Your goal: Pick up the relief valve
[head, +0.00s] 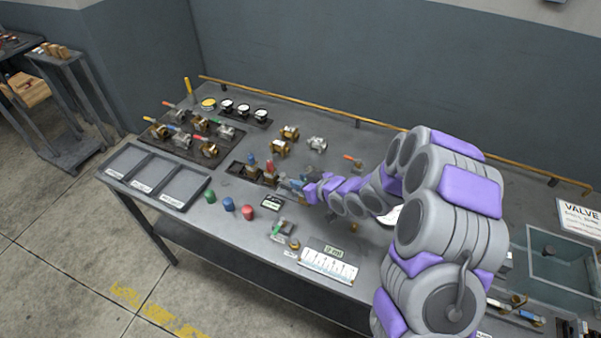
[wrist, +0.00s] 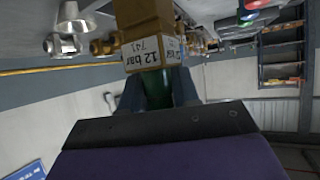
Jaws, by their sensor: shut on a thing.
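My gripper (wrist: 160,95) is shut on the green cap (wrist: 182,88) of a brass relief valve (wrist: 148,28) in the wrist view. The brass body has white labels; one reads "12 bar" and "741". In the head view my gripper (head: 298,187) is low over the middle of the bench, just right of a dark rack (head: 236,170). Valves with a blue cap (head: 250,160) and a red cap (head: 269,167) stand at this rack. The held valve is hard to make out in the head view.
Green, blue and red cups (head: 248,213) stand near the bench's front edge. Three grey trays (head: 156,180) lie at the left. A board of valves (head: 190,138) is behind them. Loose brass fittings (head: 281,147) lie farther back. A glass-sided tank (head: 560,262) is at the right.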

